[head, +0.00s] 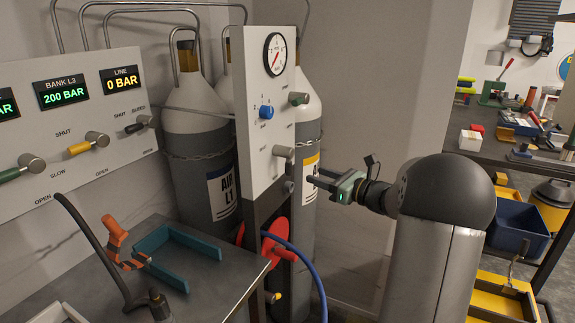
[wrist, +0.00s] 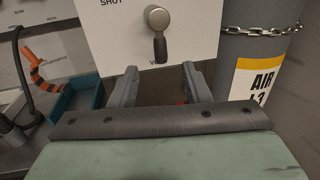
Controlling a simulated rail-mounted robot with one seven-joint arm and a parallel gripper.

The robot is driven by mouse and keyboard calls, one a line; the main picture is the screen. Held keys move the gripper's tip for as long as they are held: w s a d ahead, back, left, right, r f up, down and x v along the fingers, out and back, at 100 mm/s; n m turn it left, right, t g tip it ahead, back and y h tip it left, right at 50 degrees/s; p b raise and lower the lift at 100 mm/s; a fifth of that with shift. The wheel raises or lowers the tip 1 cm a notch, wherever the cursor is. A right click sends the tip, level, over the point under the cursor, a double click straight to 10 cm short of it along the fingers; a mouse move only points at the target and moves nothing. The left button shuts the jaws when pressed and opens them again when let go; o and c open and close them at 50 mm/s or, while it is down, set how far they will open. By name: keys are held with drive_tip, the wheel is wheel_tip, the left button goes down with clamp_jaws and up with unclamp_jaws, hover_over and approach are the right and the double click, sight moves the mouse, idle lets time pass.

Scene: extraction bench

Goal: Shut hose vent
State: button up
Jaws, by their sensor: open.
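The vent valve's round grey knob (wrist: 157,17) sits low on the white upright panel in the wrist view. Its dark lever (wrist: 160,48) points straight down, towards a partly hidden label starting with V. A SHUT label (wrist: 110,3) is to its upper left. In the head view a grey knob (head: 283,152) shows low on the panel (head: 262,120); its lever cannot be made out. My gripper (wrist: 160,82) is open and empty, its fingers apart below the lever. In the head view my gripper (head: 316,179) is to the right of the panel's lower edge.
Chained grey gas cylinders (head: 197,135) stand behind the panel. A blue hose (head: 305,262) and red reel (head: 278,238) are below it. A bench (head: 210,278) holds an orange-handled tool (head: 118,238) and a blue tray (head: 180,235). A gauge (head: 275,54) tops the panel.

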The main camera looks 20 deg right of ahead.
sight(292, 166)
drive_tip(key=p+x, duration=0.1)
drive_tip(key=x, duration=1)
drive_tip(key=shift+w+a, duration=0.1)
drive_tip(key=shift+w, duration=0.15)
clamp_jaws()
